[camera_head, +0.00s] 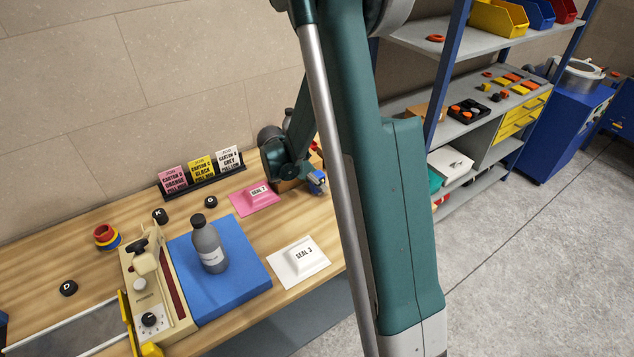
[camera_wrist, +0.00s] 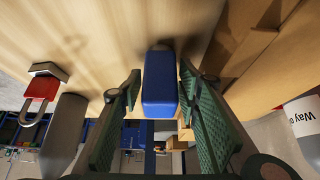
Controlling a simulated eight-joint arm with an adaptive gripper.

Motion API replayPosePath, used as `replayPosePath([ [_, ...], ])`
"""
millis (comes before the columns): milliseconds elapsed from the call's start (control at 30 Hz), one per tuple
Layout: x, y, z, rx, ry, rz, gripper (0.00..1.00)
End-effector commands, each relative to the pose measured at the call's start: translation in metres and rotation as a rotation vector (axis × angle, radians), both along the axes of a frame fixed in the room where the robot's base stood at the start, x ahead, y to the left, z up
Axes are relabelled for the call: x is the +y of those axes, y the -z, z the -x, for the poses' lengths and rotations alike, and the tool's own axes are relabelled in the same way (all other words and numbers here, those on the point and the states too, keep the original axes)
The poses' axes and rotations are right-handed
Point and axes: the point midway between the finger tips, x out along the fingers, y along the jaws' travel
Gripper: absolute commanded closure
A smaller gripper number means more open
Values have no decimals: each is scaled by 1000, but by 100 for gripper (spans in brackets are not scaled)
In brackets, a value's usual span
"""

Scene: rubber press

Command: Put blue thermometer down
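The blue thermometer (camera_wrist: 160,84) is a rounded blue block, centred between my gripper's green finger pads in the wrist view. My gripper (camera_wrist: 160,78) looks shut on it at the fingertips, with very narrow gaps at most. In the head view the blue thermometer (camera_head: 318,182) shows at the end of my gripper (camera_head: 306,184), low at the table's right part, beside the pink SEAL 2 card. The wooden table (camera_wrist: 110,45) fills the top of the wrist view, close to the blue block. Whether they touch is unclear. My arm hides part of this area.
The pink SEAL 2 card (camera_head: 250,204) and white SEAL 3 card (camera_head: 298,262) lie near my gripper. A grey bottle (camera_head: 209,247) stands on a blue mat (camera_head: 247,283). A card rack (camera_head: 192,186) stands behind. A red padlock (camera_wrist: 40,88) shows in the wrist view.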

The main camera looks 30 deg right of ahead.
Motion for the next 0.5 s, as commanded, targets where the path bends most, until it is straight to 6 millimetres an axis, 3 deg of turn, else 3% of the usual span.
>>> replayPosePath([
  [500, 0, -3, 0, 0, 0, 0, 61],
])
